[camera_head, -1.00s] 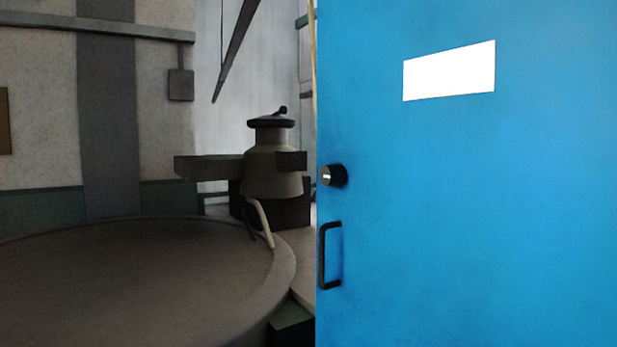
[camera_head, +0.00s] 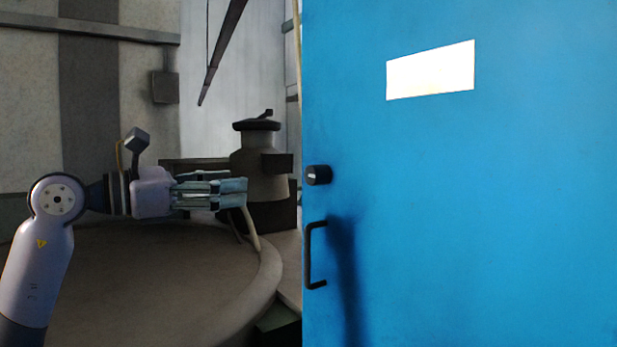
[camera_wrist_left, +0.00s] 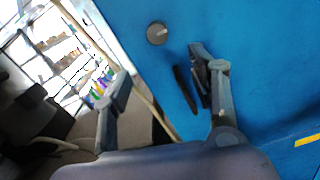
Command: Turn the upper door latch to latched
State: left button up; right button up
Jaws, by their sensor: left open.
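The upper door latch is a round black knob (camera_head: 318,175) near the left edge of the blue door (camera_head: 450,200), above the handle. A small pale mark shows on it; I cannot tell its setting for certain. In the left wrist view the knob (camera_wrist_left: 157,33) shows a grey face with a thin pale line, ahead of the fingertips. My left gripper (camera_head: 245,192) is open and empty, left of the knob and slightly below it in the head view, apart from it. In the wrist view its fingers (camera_wrist_left: 160,68) are spread. My right gripper is not in view.
A black bar handle (camera_head: 314,255) is below the knob; the wrist view shows it beside the right finger (camera_wrist_left: 185,90). A white panel (camera_head: 430,70) is higher on the door. A large round tank (camera_head: 150,260) and a grey machine (camera_head: 260,160) stand left of the door.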

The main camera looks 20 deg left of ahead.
pick_arm(q)
jog(key=p, duration=0.6)
send_near(309, 176)
jog(key=x, duration=0.9)
jog(key=shift+w+d+r, duration=0.1)
jog(key=shift+d, duration=0.05)
jog(key=shift+w+d, duration=0.2)
jog(key=shift+w, duration=0.1)
jog(key=c, duration=1.2)
jog(key=shift+o, duration=0.2)
